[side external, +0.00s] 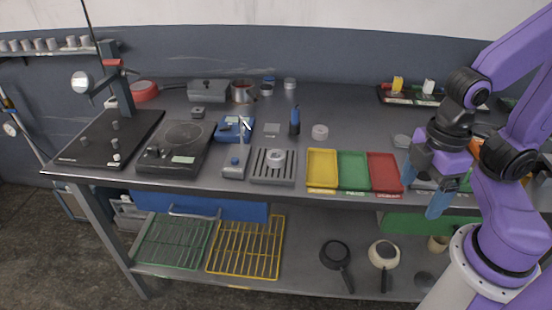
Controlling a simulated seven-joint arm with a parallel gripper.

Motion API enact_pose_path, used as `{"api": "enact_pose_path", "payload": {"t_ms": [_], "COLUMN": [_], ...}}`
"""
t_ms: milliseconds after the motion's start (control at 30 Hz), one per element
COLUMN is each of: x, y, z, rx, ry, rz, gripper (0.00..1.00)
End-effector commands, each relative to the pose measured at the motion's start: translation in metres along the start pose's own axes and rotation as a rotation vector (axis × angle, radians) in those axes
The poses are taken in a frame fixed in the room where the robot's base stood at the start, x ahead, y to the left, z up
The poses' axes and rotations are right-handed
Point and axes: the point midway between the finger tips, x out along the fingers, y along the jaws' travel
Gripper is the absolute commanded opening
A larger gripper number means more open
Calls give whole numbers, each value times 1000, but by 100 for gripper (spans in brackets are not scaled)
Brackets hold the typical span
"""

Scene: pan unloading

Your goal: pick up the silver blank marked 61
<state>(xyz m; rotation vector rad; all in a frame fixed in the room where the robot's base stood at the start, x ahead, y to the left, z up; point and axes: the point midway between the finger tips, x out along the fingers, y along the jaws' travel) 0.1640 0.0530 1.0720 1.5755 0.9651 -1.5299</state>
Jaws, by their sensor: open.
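My gripper (424,186) is at the right, in front of the bench's front edge and right of the red tray (384,172). Its two blue fingers point down, apart, with nothing seen between them. No number 61 can be read in this view. Small silver-grey round pieces are in sight: one (320,131) on the bench behind the yellow tray (322,168), one (275,156) on a slotted grey block (260,178), and several small ones on the black board (90,140) at the left. I cannot tell which is the marked blank. My arm hides part of the bench's right end.
A green tray (353,171) sits between the yellow and red trays. A black scale-like device (174,160), a grey stand (238,160) and a dark blue bottle-like item (295,121) stand to the left. Racks and pans lie on the lower shelf (310,285). Bench behind the trays is mostly clear.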

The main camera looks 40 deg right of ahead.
Motion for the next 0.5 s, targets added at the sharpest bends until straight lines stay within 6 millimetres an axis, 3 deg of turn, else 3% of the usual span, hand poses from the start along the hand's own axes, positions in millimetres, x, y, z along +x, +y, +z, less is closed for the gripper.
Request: {"api": "enact_pose_path", "payload": {"t_ms": [233,500], "x": [4,19], "y": [18,71], "z": [-20,-88], "rx": [-69,-297], "ry": [-85,-369], "rz": [57,239], "gripper": [82,82]}}
